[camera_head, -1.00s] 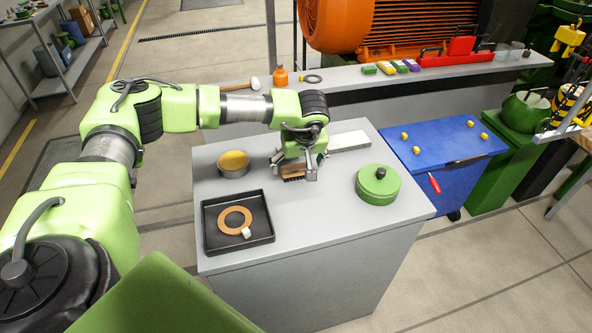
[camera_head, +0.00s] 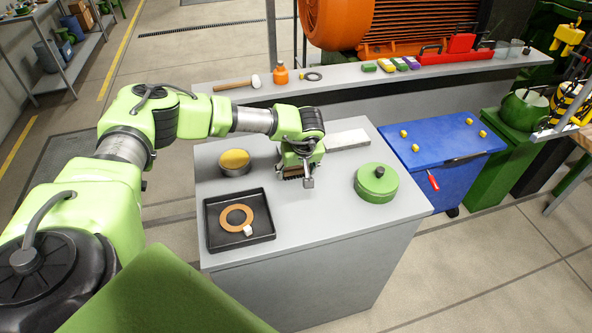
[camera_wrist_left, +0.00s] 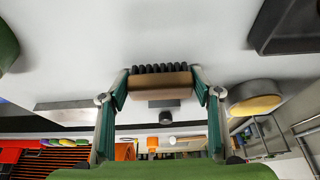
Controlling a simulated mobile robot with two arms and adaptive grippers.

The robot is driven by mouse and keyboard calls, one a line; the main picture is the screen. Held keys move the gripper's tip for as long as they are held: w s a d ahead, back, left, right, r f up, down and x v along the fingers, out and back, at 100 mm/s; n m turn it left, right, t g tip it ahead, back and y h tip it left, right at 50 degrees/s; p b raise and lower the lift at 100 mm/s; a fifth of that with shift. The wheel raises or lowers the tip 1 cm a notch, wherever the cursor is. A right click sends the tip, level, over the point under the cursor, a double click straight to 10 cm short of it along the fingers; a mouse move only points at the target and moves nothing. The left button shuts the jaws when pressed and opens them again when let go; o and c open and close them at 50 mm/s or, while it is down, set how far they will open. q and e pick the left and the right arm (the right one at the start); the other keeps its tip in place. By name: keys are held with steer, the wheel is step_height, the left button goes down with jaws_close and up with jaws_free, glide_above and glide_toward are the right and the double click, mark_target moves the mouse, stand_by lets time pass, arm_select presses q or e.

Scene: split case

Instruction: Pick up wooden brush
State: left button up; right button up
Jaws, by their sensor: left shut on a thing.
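The wooden brush (camera_wrist_left: 160,82) has a brown wooden block and dark bristles. It is between the two finger pads of my left gripper (camera_wrist_left: 158,88), which is shut on it. In the head view, the brush (camera_head: 291,171) is partly hidden by the left gripper (camera_head: 297,174), over the grey worktable (camera_head: 330,220). I cannot tell whether the bristles touch the table top. My right gripper is not in view.
Left of the gripper are a round tin with yellow contents (camera_head: 236,170) and a black tray (camera_head: 208,240) holding a copper-coloured ring (camera_head: 228,223). A green lidded pot (camera_head: 377,190) stands right. A flat metal plate (camera_head: 347,140) lies behind. The front middle is clear.

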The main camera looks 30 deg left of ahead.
mark_target(297, 168)
arm_select(q)
steer(key=shift+r+b, duration=0.3)
steer(key=shift+r, duration=0.15)
step_height(297, 168, up, 2)
steer(key=shift+r+b, duration=0.15)
steer(key=shift+b, duration=0.5)
steer(key=s+d+r+b, duration=0.3)
steer(key=s+d+r, duration=0.1)
steer(key=s+r, duration=0.6)
steer(key=s, duration=0.3)
steer(key=shift+s+b, duration=0.2)
steer(key=shift+b, duration=0.2)
steer(key=shift+o, duration=0.6)
steer(key=shift+d+f, duration=0.1)
